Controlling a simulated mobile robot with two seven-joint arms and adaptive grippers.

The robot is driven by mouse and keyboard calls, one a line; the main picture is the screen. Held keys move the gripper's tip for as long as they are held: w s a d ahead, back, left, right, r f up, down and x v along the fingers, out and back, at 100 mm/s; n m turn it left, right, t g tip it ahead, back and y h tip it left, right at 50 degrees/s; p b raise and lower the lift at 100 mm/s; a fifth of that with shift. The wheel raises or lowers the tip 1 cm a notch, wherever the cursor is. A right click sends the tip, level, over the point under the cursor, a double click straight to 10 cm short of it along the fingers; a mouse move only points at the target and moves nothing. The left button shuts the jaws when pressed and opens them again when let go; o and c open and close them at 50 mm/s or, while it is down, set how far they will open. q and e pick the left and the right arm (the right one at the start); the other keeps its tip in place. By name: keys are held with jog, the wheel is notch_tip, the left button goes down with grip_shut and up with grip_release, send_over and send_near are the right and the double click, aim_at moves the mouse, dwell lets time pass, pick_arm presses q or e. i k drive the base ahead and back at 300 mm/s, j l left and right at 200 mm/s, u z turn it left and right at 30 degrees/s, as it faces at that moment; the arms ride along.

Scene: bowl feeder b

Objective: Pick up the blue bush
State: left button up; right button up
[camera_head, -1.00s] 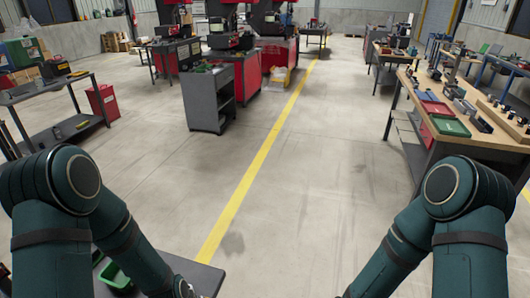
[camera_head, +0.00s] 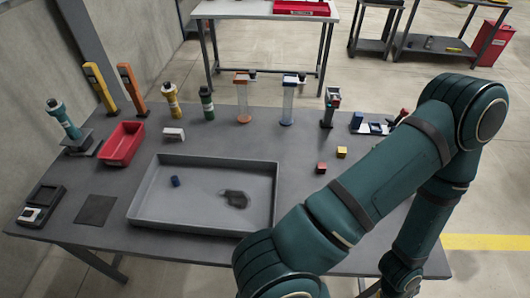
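A small blue bush (camera_head: 175,181), a short cylinder, lies in the left half of a shallow grey tray (camera_head: 202,160) on the dark grey table. Nothing touches it, and bare tray floor surrounds it. A dark, irregular patch (camera_head: 236,198) is in the right half of the tray; I cannot tell what it is. One of my green arms reaches across the right and lower part of the head view.
A red bin (camera_head: 122,143) stands left of the tray. Several upright tools and stands line the table's back. Red (camera_head: 321,168) and yellow (camera_head: 342,152) blocks lie right of the tray. A black device (camera_head: 41,205) and a dark square pad (camera_head: 96,209) are at front left.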

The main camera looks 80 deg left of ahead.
aim_at(174, 181)
jog(key=l, duration=0.7)
jog(key=l+u, duration=0.15)
jog(key=u, duration=3.3)
jog(key=i+j, duration=0.15)
jog(key=j, duration=0.2)
jog(key=i+j, duration=0.2)
jog(key=j, duration=0.2)
jog(key=i+j+z, duration=0.1)
jog(key=j, duration=0.2)
jog(key=i+j, duration=0.1)
jog(key=j, duration=0.2)
jog(key=i+j+z, duration=0.15)
jog(key=j, duration=0.15)
